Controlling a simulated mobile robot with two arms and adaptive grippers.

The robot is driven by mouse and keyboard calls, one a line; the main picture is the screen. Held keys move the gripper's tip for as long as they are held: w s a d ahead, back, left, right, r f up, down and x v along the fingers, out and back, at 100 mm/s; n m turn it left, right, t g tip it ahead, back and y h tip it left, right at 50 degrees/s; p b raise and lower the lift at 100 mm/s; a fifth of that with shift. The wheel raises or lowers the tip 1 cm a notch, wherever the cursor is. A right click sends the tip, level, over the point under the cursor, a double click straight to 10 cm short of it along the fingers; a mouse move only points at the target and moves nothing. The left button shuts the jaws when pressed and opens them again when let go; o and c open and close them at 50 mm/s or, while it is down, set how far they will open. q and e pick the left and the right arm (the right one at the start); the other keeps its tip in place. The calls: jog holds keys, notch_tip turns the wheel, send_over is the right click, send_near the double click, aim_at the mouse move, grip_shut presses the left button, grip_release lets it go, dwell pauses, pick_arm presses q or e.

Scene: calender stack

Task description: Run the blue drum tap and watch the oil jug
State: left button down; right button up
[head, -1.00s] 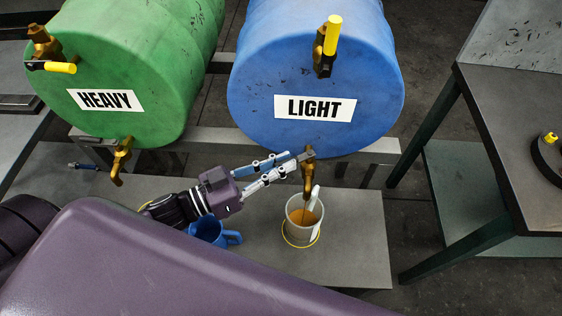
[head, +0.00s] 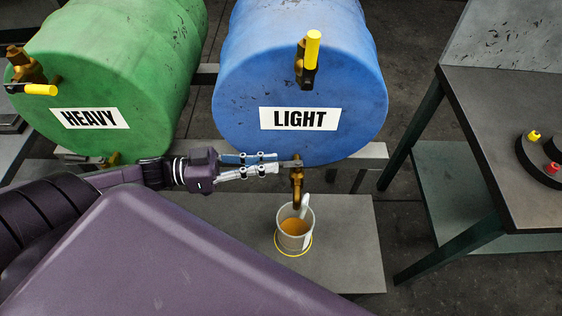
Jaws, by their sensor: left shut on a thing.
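The blue drum (head: 235,110), labelled LIGHT, lies on its side with a brass tap (head: 297,185) low on its front. My left gripper (head: 290,165) is shut on the handle at the top of that tap. A pale jug (head: 295,236) stands upright under the spout, on a yellow ring (head: 278,246) on the grey bench. Amber oil (head: 293,227) shows inside it, below the rim. I cannot make out a stream between spout and oil. The jug's handle points up toward the tap. My right gripper is not in view.
A green drum (head: 130,60), labelled HEAVY, lies at the left. A dark table (head: 500,150) at the right carries a round black base with yellow and red knobs (head: 552,168). The grey bench (head: 345,250) is clear right of the jug.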

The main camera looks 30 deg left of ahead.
pick_arm(q)
jog(key=shift+w+a+m+g+h+b, duration=0.3)
jog(key=shift+w+m+g+h+b, duration=0.2)
jog(key=shift+m+g+b, duration=0.4)
jog(key=c, duration=2)
grip_release()
jog(key=shift+o, duration=0.2)
jog(key=shift+s, duration=0.1)
jog(key=v, duration=0.7)
jog(key=shift+a, duration=0.25)
jog(key=shift+s, duration=0.1)
